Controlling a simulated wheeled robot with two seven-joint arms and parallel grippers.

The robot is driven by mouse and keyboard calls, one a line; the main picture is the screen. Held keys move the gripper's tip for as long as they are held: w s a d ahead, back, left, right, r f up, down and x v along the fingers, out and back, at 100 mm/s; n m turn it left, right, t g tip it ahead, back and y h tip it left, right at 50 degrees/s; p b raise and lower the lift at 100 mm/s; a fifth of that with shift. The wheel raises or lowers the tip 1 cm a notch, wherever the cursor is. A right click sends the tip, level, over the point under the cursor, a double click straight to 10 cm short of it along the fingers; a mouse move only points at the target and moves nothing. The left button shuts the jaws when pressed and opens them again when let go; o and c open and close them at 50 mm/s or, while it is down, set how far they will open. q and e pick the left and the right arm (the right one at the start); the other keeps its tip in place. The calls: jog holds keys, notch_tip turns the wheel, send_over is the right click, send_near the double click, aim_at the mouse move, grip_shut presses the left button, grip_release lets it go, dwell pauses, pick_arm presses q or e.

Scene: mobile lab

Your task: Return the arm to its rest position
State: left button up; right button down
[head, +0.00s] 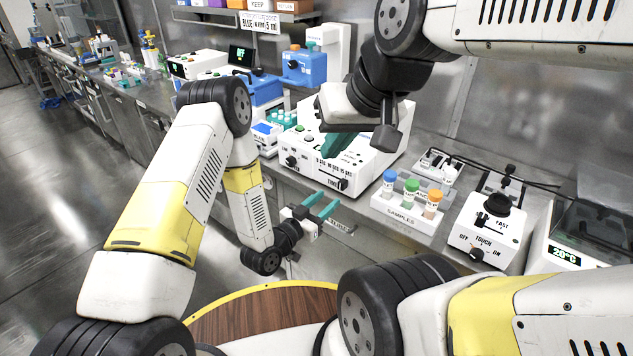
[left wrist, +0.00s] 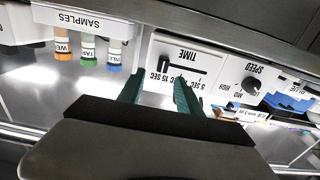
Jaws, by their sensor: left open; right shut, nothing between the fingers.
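My left gripper (head: 322,206) is open and empty, its two teal fingers apart. It hangs in front of the bench edge, below the white TIME and SPEED device. In the left wrist view its fingers (left wrist: 160,92) point toward the device's TIME slider. My left arm bends down from the left of the head view. My right gripper (head: 340,145) is shut with nothing visible in it. It is in front of the white device (head: 378,168), over the bench, and hides part of its panel.
The samples rack (head: 400,212) with blue, green and orange capped tubes stands on the bench right of the device. A vortex mixer (head: 483,232) marked TOUCH is farther right. Blue equipment (head: 305,68) stands at the back. The floor (head: 60,220) at left is clear.

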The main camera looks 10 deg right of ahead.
dwell(0.3)
pick_arm(q)
jog(key=w+a+r+n+y, duration=0.1)
jog(key=w+a+r+y, duration=0.4)
jog(key=w+a+r, duration=0.55)
jog(key=s+a+r+n+y, duration=0.3)
jog(key=s+a+r+y, duration=0.1)
jog(key=a+r, duration=0.6)
jog(key=s+a+r+n+g+y, duration=0.2)
jog(key=s+a+r+n+y, duration=0.15)
jog(key=s+a+r, duration=0.65)
jog(key=s+a+n+g, duration=0.2)
jog(key=s, duration=1.4)
jog(key=shift+s+a+g, duration=0.2)
jog(key=shift+s+g, duration=0.15)
jog(key=shift+g, duration=0.05)
jog(key=shift+h, duration=0.25)
